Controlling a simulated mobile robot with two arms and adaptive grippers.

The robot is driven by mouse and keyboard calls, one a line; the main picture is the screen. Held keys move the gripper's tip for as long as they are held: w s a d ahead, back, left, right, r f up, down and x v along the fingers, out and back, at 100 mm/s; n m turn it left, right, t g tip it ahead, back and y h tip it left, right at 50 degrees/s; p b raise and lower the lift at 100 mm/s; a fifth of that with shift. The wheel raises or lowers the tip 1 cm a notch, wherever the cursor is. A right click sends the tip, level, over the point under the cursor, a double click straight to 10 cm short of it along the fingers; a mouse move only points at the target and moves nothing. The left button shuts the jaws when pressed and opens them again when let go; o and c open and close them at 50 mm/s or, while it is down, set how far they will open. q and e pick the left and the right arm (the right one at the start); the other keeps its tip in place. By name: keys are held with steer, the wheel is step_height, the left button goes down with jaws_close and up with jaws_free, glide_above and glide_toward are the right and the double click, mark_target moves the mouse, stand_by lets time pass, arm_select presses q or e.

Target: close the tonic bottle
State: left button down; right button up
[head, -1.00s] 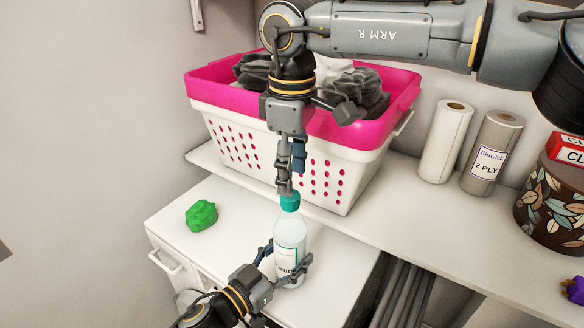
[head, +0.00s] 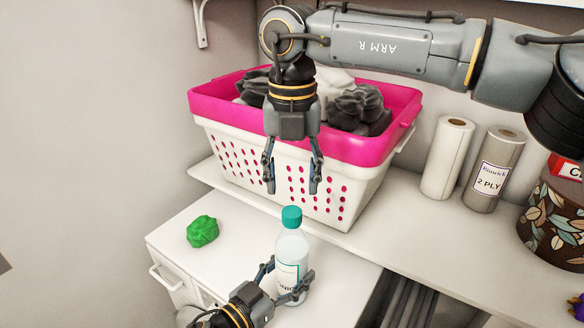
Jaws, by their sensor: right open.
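The tonic bottle (head: 292,252) stands upright on the white cabinet top, clear with a white label. Its teal cap (head: 291,217) sits on the neck; I cannot tell how tight it is. My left gripper (head: 290,284) is around the lower part of the bottle, with a finger on either side; whether it grips firmly is hard to tell. My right gripper (head: 292,190) is open and empty, pointing down above the cap and apart from it.
A pink and white laundry basket (head: 228,147) with dark and white clothes stands on the shelf behind. A green crumpled lump (head: 202,231) lies left of the bottle. Two paper rolls, one plain (head: 447,158) and one labelled (head: 493,170), and a leaf-patterned box (head: 553,222) stand right.

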mark_target(292, 212)
steer(key=n, duration=0.6)
steer(key=shift+r+n, duration=0.3)
steer(key=shift+n, duration=0.1)
steer(key=n, duration=0.4)
steer(key=shift+r, duration=0.1)
steer(key=n, duration=0.4)
steer(key=shift+r, duration=0.15)
steer(key=n, duration=0.5)
steer(key=shift+r+n, duration=0.25)
steer(key=shift+n, duration=0.05)
steer(key=shift+f, duration=0.15)
steer(key=shift+f, duration=3.9)
